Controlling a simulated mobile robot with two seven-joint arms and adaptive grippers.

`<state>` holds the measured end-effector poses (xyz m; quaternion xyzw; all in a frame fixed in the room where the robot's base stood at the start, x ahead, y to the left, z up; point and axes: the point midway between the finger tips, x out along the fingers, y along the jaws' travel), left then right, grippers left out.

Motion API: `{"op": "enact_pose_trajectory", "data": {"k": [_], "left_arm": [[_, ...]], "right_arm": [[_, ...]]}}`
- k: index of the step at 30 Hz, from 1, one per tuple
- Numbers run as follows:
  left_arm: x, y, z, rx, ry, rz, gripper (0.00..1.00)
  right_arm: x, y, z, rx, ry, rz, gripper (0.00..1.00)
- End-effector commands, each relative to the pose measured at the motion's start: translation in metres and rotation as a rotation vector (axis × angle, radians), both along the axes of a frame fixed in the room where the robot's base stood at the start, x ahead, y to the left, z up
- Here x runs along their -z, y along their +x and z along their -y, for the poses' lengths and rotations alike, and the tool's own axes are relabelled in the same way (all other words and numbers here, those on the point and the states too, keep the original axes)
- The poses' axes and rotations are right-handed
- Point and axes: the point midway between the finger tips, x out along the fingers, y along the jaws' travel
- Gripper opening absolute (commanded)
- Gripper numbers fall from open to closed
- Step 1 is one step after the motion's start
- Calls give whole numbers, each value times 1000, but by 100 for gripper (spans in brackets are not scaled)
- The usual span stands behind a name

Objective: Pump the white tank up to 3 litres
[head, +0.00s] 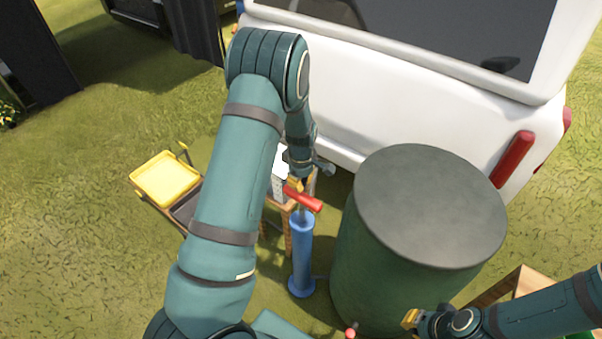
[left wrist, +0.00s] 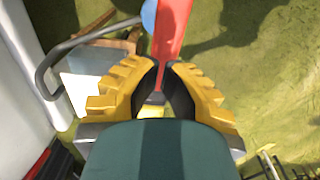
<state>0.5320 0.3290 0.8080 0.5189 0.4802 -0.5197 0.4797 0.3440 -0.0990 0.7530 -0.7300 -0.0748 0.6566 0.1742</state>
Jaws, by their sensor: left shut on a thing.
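A blue upright pump (head: 302,258) stands on the grass, with a red bar handle (head: 305,199) at its top. My left gripper (head: 297,184) is shut on the red handle. In the left wrist view its yellow fingers (left wrist: 165,85) close around the handle (left wrist: 172,35), which extends upward in the picture. A white tank (head: 279,186) sits on a small wooden stand behind the pump, mostly hidden by my left arm. Its level cannot be read. My right gripper (head: 410,319) is at the lower right, away from the pump, and its opening cannot be made out.
A large dark green barrel (head: 425,215) with a grey top stands right of the pump. A white vehicle (head: 390,100) is behind. A yellow tray (head: 165,179) is at the left. A wooden crate (head: 520,283) is at the lower right. Open grass lies left.

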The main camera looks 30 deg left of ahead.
Motion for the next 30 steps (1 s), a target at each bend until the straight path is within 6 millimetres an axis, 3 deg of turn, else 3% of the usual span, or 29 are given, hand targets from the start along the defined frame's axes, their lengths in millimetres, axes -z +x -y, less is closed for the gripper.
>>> {"op": "enact_pose_trajectory", "data": {"k": [6, 21, 27, 30], "left_arm": [[24, 0, 0, -1, 0, 1, 0], [31, 0, 0, 0, 0, 1, 0], [69, 0, 1, -1, 0, -2, 0], [86, 0, 11, 2, -1, -1, 0]], "right_arm": [[7, 1, 0, 1, 0, 4, 0], [9, 2, 0, 2, -1, 5, 0], [30, 5, 1, 3, -3, 13, 0], [38, 7, 1, 4, -3, 16, 0]]}}
